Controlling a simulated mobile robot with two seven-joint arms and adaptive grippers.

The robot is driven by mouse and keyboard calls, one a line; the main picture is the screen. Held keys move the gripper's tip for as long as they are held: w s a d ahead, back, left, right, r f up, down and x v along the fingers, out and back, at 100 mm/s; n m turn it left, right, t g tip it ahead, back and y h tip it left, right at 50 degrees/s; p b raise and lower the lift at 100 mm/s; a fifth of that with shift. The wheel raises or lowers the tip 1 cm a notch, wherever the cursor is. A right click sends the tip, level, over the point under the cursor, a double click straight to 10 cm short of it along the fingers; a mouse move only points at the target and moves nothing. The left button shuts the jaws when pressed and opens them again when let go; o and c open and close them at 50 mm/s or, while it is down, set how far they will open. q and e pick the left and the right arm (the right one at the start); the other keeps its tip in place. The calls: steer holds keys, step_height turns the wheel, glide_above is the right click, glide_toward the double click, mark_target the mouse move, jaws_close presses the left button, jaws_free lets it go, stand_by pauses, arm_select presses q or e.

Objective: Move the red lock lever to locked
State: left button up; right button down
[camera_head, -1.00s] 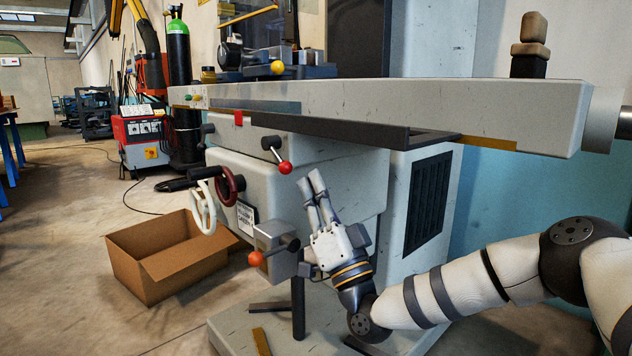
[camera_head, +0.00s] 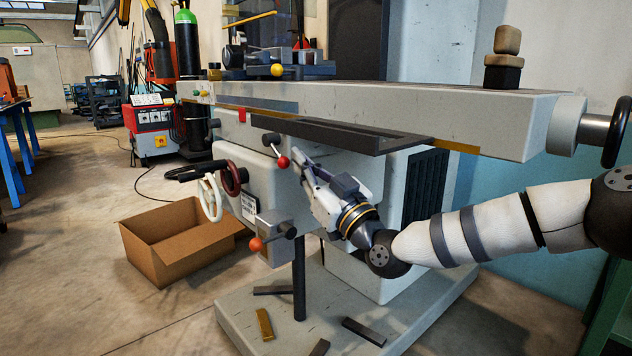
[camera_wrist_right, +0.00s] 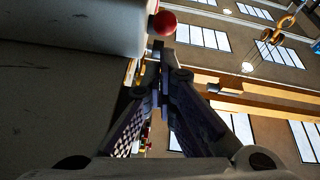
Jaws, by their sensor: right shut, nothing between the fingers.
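The ball also shows in the right wrist view (camera_wrist_right: 165,23), just beyond the fingertips. My right gripper (camera_head: 298,153) is shut and empty, its fingers pointing up and left, close to the right of the ball. In the right wrist view the fingertips (camera_wrist_right: 163,62) meet, and a small gap shows between them and the ball. Whether any finger touches the lever's arm cannot be told. My left gripper is not in view.
A lever with an orange ball (camera_head: 257,244) is below, beside a small grey box. A red handwheel (camera_head: 232,178) and a white handwheel (camera_head: 210,198) are to the left. The machine table (camera_head: 400,108) overhangs the gripper. A cardboard box (camera_head: 165,255) stands on the floor.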

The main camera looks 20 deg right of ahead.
mark_target(287, 165)
steer(key=shift+x, duration=1.25)
steer(key=f, duration=0.1)
steer(key=w+f, duration=0.1)
steer(key=f, duration=0.1)
steer(key=shift+a+f, duration=0.2)
steer(key=shift+a, duration=0.05)
stand_by(0.4)
